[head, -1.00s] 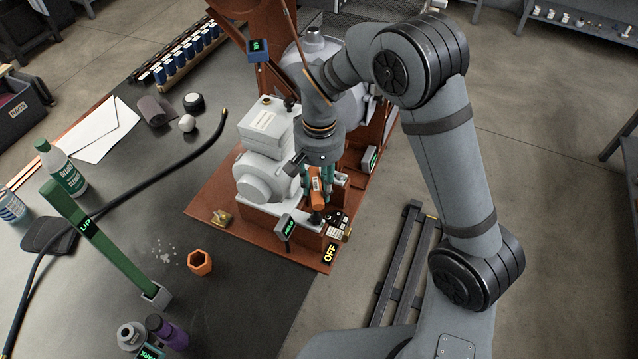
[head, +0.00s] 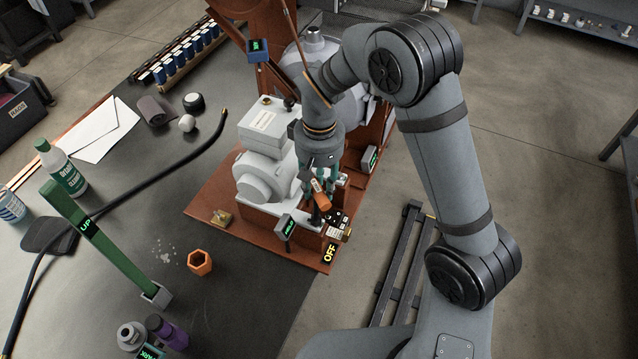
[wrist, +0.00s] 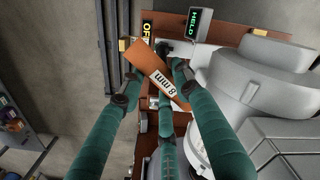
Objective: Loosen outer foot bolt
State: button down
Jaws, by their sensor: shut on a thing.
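An orange tool handle with a white "8 mm" label shows between my green fingers in the wrist view (wrist: 132,64) and at the front right foot of the grey motor in the head view (head: 322,200). My gripper (head: 319,186) is shut on this tool, and its fingers also show in the wrist view (wrist: 158,88). The handle lies slantwise across the fingers. The grey motor (head: 262,178) sits on a rust-brown base (head: 212,192). The outer foot bolt is hidden under the tool and fingers, so I cannot tell how it sits.
A small display reading "HELD" (head: 285,228) stands left of the tool, and an "OFF" label (head: 330,253) lies at the base's front corner. A green lever marked "UP" (head: 105,245) and an orange hex cup (head: 200,263) are left on the dark table.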

jog(key=n+p, duration=0.1)
jog(key=n, duration=0.3)
jog(key=shift+w+a, duration=0.1)
dwell(0.4)
jog(key=n, duration=0.2)
jog(key=shift+r+n+p, duration=0.1)
jog(key=shift+n+p, duration=0.2)
jog(key=shift+p, duration=0.05)
jog(key=shift+w+n, duration=0.1)
jog(key=shift+n, duration=0.6)
jog(key=n, duration=0.2)
jog(key=n+p, duration=0.1)
jog(key=shift+a+n, duration=0.2)
jog(key=shift+n, duration=0.2)
